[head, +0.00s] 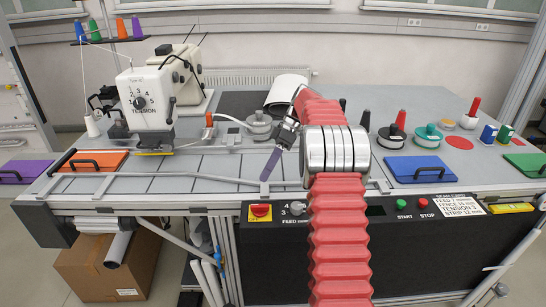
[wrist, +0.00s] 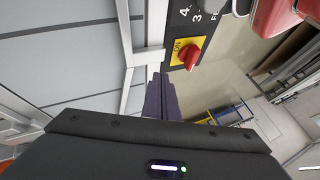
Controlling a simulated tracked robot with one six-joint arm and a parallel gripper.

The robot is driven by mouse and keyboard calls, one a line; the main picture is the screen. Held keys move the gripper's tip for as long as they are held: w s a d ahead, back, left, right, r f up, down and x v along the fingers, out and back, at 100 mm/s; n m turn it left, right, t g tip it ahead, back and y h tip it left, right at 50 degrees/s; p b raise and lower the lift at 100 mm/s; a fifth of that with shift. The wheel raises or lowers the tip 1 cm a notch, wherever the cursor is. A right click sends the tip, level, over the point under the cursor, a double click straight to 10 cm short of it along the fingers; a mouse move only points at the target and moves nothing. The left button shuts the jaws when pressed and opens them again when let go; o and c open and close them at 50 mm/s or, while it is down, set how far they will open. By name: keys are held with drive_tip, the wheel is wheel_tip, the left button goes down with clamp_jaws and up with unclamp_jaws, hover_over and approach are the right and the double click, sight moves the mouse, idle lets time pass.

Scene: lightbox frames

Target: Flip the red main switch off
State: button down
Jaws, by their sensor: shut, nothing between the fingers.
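The red main switch (head: 261,211) is a small red knob on a yellow plate at the left end of the black control panel on the table's front. In the wrist view the red main switch (wrist: 191,55) shows on its yellow plate, with the word ON beside it. I cannot tell clearly how the knob is turned. My gripper (head: 270,168) has slim purple fingers, shut and empty, pointing down above the table's front edge, above the switch and apart from it. The fingertips also show in the wrist view (wrist: 160,80), to the lower left of the switch.
A numbered knob (head: 297,208) sits right beside the switch. Green START (head: 401,204) and red STOP (head: 423,203) buttons are farther right. A pale rail (head: 215,180) runs along the table's front. A blue lidded tray (head: 418,170) lies to the right. The space before the panel's left end looks clear.

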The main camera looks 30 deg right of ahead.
drive_tip(key=v, duration=0.5)
drive_tip(key=shift+w+r, duration=0.1)
drive_tip(key=shift+w, duration=0.3)
drive_tip(key=shift+a, duration=0.1)
drive_tip(key=s+a+r+m+t+h, duration=0.1)
drive_tip(key=s+a+r+m+h, duration=0.15)
drive_tip(key=s+a+r, duration=0.45)
drive_tip(key=s+a+r+m+t+h, duration=0.1)
drive_tip(key=s+a+r+m+h, duration=0.2)
drive_tip(key=a, duration=0.7)
drive_tip(key=s+a+f+m+t+h, duration=0.1)
drive_tip(key=s+a+f+m+t, duration=0.1)
drive_tip(key=s, duration=0.9)
drive_tip(key=s+a+f+m+t, duration=0.2)
drive_tip(key=s+a+f, duration=0.3)
drive_tip(key=s, duration=0.5)
drive_tip(key=shift+s+a+f+m+h, duration=0.2)
drive_tip(key=shift+s+a+m+h, duration=0.2)
drive_tip(key=shift+m, duration=0.15)
